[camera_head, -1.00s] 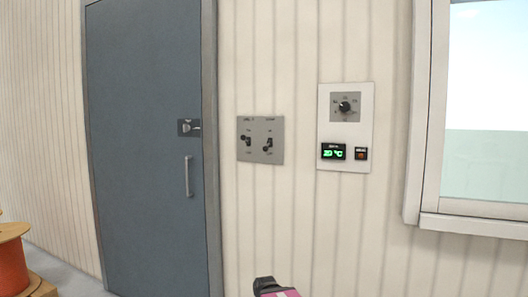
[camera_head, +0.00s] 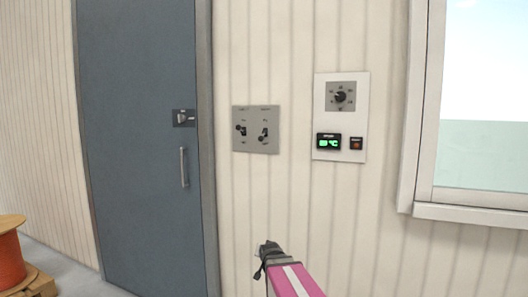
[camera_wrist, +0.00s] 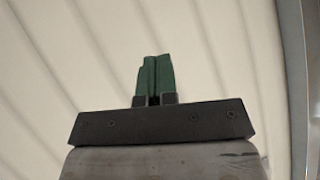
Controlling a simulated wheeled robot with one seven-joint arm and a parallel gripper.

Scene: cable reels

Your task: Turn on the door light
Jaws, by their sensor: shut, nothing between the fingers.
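A grey switch plate (camera_head: 256,130) with two toggle switches is on the ribbed wall, right of the door, in the head view. The left toggle (camera_head: 240,129) and the right toggle (camera_head: 263,135) are side by side; their labels are too small to read. My gripper (camera_head: 264,248) is below the plate, apart from it, at the bottom of the head view. In the wrist view its green fingers (camera_wrist: 154,76) are shut together with nothing between them, in front of bare ribbed wall. The switch plate does not show in the wrist view.
A blue-grey door (camera_head: 135,150) with a handle is at left. A white thermostat panel (camera_head: 340,116) with a dial and green display is right of the switch plate, and a window (camera_head: 475,110) is farther right. A red cable reel (camera_head: 10,255) stands at lower left.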

